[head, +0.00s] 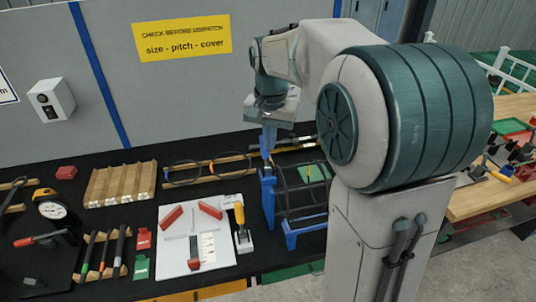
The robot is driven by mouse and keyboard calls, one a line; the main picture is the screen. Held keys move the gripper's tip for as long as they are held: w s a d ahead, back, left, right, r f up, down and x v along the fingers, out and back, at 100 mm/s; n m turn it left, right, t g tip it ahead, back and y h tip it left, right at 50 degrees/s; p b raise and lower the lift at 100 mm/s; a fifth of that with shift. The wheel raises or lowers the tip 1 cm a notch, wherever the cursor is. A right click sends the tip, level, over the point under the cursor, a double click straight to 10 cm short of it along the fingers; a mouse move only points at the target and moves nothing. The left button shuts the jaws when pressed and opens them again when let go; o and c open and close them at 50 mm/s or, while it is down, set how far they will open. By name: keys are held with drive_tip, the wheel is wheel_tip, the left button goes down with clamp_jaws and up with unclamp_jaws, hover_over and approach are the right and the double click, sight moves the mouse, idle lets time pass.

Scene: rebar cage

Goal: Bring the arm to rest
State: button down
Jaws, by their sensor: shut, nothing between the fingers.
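My gripper (269,138) hangs at the end of my raised arm, pointing down. It is small in the head view, and its fingers look close together with nothing visible between them. It is just above the upper left end of the blue stand (268,195) that carries the rebar cage (300,196). I cannot tell whether the fingertips touch the stand. My own arm hides part of the bench to the right of the cage.
On the black bench are a white board (193,240) with red blocks, a yellow-handled tool (240,228), a wooden rack (120,184), a dial gauge (52,208) and several marker-like rods (104,251). A grey wall panel (160,90) stands behind. A wooden table (500,190) is at right.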

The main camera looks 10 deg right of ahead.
drive_tip(key=shift+s+r, duration=0.2)
drive_tip(key=shift+r, duration=0.45)
drive_tip(key=s+f+n+t+b, duration=0.1)
drive_tip(key=s+f+n, duration=0.2)
drive_tip(key=s, duration=0.7)
drive_tip(key=s+f+n+t+b, duration=0.1)
drive_tip(key=s+f+n+t, duration=0.1)
drive_tip(key=s, duration=0.8)
drive_tip(key=shift+f+n, duration=0.5)
drive_tip(key=shift+f, duration=0.3)
drive_tip(key=shift+w, duration=0.1)
